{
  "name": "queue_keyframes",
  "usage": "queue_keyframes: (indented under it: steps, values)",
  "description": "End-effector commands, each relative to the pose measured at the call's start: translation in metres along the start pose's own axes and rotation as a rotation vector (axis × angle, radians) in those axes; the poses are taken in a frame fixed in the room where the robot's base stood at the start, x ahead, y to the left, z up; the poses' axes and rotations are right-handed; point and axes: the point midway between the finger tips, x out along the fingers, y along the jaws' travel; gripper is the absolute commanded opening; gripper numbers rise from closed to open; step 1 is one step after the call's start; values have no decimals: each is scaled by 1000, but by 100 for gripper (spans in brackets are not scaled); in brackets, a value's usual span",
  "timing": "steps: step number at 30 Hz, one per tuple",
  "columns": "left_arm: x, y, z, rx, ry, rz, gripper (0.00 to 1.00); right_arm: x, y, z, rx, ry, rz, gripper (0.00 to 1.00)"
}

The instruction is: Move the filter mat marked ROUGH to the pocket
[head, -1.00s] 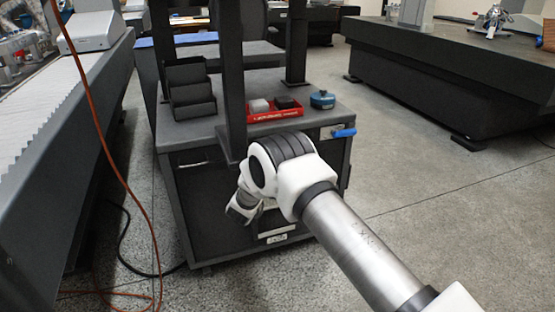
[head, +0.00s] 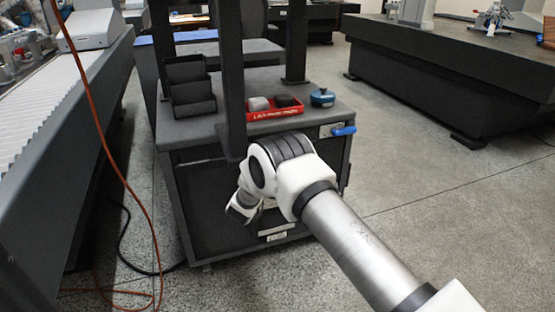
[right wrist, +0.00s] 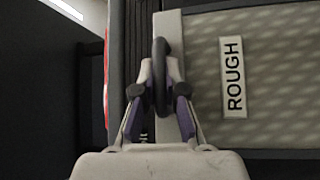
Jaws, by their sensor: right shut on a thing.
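The filter mat marked ROUGH (right wrist: 275,60) fills the right side of the right wrist view. It is pale and patterned, with a white label (right wrist: 233,78) and a light strip along its left edge. A dark looped handle (right wrist: 160,48) stands at that strip. My right gripper (right wrist: 160,80) is shut on the handle, one finger at each side. My left gripper is not in view. I cannot make out the pocket for certain.
On the cart top are a black stepped rack (head: 190,90), a red tray (head: 277,112) and a blue round object (head: 322,97). A dark post (head: 231,90) rises close to my arm. An orange cable (head: 107,150) hangs at the left. The floor (head: 430,240) at the right is clear.

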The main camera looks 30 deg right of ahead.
Motion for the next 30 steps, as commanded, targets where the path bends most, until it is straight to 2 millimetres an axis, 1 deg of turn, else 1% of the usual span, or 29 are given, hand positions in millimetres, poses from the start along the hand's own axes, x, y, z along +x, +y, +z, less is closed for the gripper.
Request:
queue_keyframes:
  steps: [18, 30]
  values:
    - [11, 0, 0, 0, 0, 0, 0, -3, -18, 3, 1, 0, 1, 0]
    - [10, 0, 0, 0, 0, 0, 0, -3, -19, 3, 1, 0, 1, 0]
